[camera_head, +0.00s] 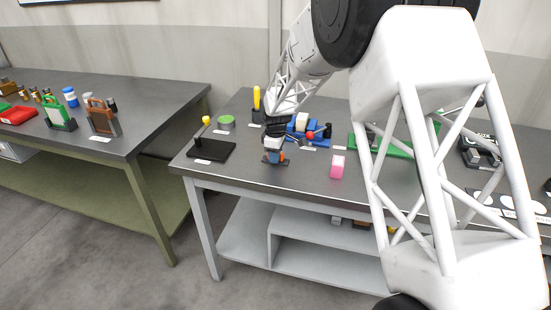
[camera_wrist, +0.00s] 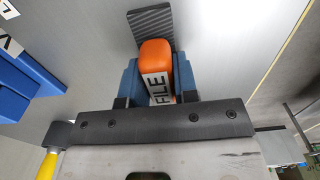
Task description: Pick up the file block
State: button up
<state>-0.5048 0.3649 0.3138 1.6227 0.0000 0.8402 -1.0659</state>
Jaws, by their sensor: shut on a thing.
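The file block has an orange handle (camera_wrist: 155,57) with a white "FILE" label and a dark ridged plate at its far end, seen in the wrist view. My gripper (camera_wrist: 154,82) is shut on the orange handle, with a blue finger pad on each side. In the head view my gripper (camera_head: 274,148) is low over the front part of the grey table. The file block (camera_head: 275,160) shows small and partly hidden under the fingers. I cannot tell whether it touches the table.
A pink block (camera_head: 337,166) stands to the right of my gripper. A blue vise-like device (camera_head: 312,128) is behind it. A black stand with a yellow knob (camera_head: 208,149) is on the left. Bare table (camera_head: 232,176) lies in front.

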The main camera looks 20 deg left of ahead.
grip_shut()
jog(key=shift+r, duration=0.75)
notch_tip(320, 180, up, 2)
jog(key=shift+r, duration=0.1)
jog(key=s+d, duration=0.3)
jog(key=s, duration=0.4)
jog(key=s+d+r, duration=0.1)
jog(key=s+d, duration=0.3)
jog(key=s, duration=0.3)
jog(key=shift+d+r, duration=0.15)
jog(key=shift+d, duration=0.15)
